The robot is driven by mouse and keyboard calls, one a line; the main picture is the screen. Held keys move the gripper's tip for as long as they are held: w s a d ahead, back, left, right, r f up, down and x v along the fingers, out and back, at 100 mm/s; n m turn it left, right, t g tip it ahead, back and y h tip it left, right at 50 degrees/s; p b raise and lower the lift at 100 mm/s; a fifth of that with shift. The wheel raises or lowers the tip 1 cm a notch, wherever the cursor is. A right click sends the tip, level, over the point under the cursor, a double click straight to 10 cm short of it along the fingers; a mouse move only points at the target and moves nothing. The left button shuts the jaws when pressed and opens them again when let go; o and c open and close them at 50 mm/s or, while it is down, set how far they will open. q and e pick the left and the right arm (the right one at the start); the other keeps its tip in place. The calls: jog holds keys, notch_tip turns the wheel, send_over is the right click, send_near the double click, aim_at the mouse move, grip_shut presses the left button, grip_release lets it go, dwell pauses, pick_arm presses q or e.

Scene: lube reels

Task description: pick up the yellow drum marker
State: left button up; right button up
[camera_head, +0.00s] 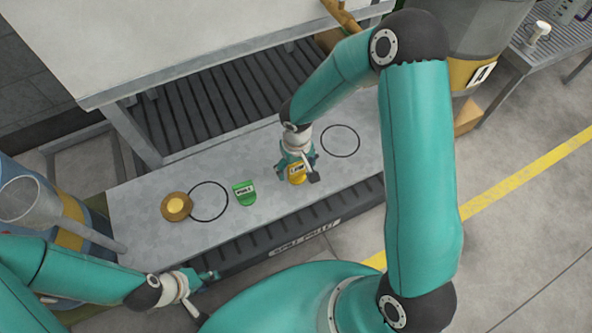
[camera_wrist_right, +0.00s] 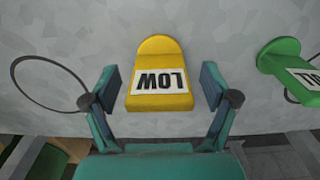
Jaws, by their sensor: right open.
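The yellow drum marker (camera_head: 297,174) lies on the grey metal bench (camera_head: 130,215), partly hidden by my right gripper in the head view. In the right wrist view the yellow marker (camera_wrist_right: 160,98) shows a white label reading LOW, upside down. My right gripper (camera_wrist_right: 163,88) is open, with one finger on each side of the marker. A gap shows between each finger and the marker. In the head view my right gripper (camera_head: 299,177) points down at the marker. My left gripper (camera_head: 212,290) is at the lower left, in front of the bench; its jaw state is unclear.
Two black circles are drawn on the bench, left and right. A blue drum with a funnel (camera_head: 30,200) stands at the left. A slatted rack (camera_head: 235,95) is behind.

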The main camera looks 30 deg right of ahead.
jog(key=shift+c, duration=0.3)
jog(key=c, duration=1.1)
jog(key=shift+r, duration=0.2)
